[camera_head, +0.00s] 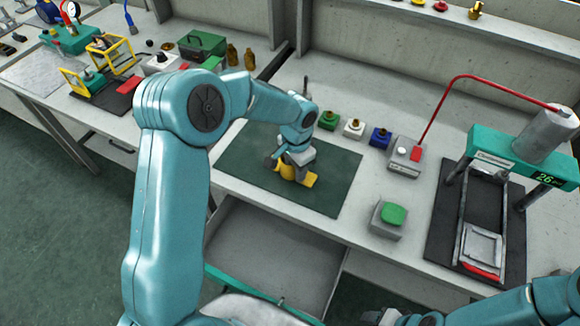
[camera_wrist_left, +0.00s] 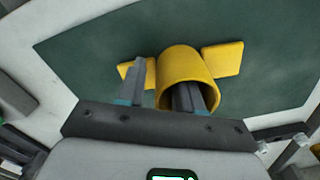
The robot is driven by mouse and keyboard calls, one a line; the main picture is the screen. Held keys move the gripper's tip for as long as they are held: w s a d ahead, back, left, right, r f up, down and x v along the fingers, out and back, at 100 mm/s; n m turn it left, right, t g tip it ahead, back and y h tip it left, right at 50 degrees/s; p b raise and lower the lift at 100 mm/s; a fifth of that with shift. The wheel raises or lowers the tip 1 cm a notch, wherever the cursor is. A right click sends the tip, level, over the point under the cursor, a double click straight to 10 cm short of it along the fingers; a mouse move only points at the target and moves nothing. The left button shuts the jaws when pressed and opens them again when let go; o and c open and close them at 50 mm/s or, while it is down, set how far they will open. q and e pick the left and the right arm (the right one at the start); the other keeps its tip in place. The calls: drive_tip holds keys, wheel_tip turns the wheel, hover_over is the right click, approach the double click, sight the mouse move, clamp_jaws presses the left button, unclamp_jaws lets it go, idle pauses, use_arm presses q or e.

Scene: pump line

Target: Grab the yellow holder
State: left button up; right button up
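The yellow holder (camera_head: 309,180) lies on the dark green mat (camera_head: 340,190), largely covered by my left gripper (camera_head: 286,168) in the head view. In the left wrist view the holder (camera_wrist_left: 185,65) is a short tube with flat tabs on both sides. My left gripper (camera_wrist_left: 163,92) has its fingers apart, one outside the tube's wall on the left and one at its open mouth, seemingly inside. A gap shows between the fingers and the wall, so I see no firm hold. My right gripper (camera_head: 405,318) is partly cut off at the bottom edge.
Green, white and blue blocks with brass fittings (camera_head: 354,126) stand behind the mat. A green-button box (camera_head: 390,217) is to its right, and a teal press (camera_head: 510,155) is further right. An open drawer (camera_head: 275,250) juts out below the mat.

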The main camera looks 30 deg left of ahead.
use_arm(q)
drive_tip(key=shift+w+f, duration=0.1)
drive_tip(key=shift+w, duration=0.05)
clamp_jaws()
